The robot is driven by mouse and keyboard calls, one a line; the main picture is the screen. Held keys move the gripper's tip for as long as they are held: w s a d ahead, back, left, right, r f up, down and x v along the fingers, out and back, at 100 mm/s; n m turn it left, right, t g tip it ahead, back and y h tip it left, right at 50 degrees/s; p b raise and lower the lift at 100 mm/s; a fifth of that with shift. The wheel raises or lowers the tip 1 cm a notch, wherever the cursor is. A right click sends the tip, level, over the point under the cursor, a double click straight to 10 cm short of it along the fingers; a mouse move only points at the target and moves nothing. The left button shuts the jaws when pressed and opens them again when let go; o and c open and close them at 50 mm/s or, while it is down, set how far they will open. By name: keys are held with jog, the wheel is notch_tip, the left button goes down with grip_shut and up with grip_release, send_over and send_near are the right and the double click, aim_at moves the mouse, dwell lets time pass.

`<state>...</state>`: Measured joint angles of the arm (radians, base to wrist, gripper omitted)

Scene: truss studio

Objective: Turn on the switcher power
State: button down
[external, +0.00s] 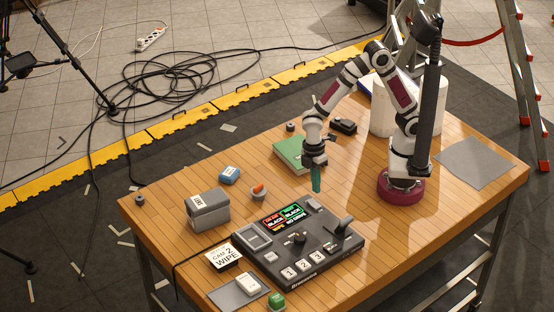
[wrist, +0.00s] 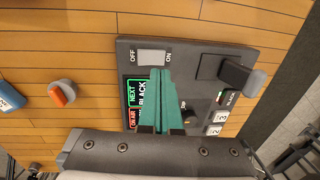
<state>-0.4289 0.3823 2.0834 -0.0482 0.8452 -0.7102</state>
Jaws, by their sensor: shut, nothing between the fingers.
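The dark switcher (external: 322,263) lies on the wooden table, its small screen (external: 284,216) lit with red and green text. Its power switch (wrist: 151,57) is a pale rocker at the panel edge in the wrist view, between the words OFF and ON. Which side is pressed I cannot tell. In the external view the rocker (external: 314,203) is a small pale spot. My gripper (external: 316,188) has teal fingers, shut and empty, pointing down above the switcher's far edge. In the wrist view the fingertips (wrist: 160,71) overlap the rocker's lower right edge; contact is unclear.
The switcher's fader lever (external: 338,226) stands to the right. An orange-topped button (external: 259,191), blue block (external: 229,176), grey box (external: 208,212) and green book (external: 291,154) lie nearby. A cue card (external: 223,257) is at left. The table's right front is clear.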

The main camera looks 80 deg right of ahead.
notch_tip(320, 180, up, 9)
jog(key=shift+s+a, duration=0.4)
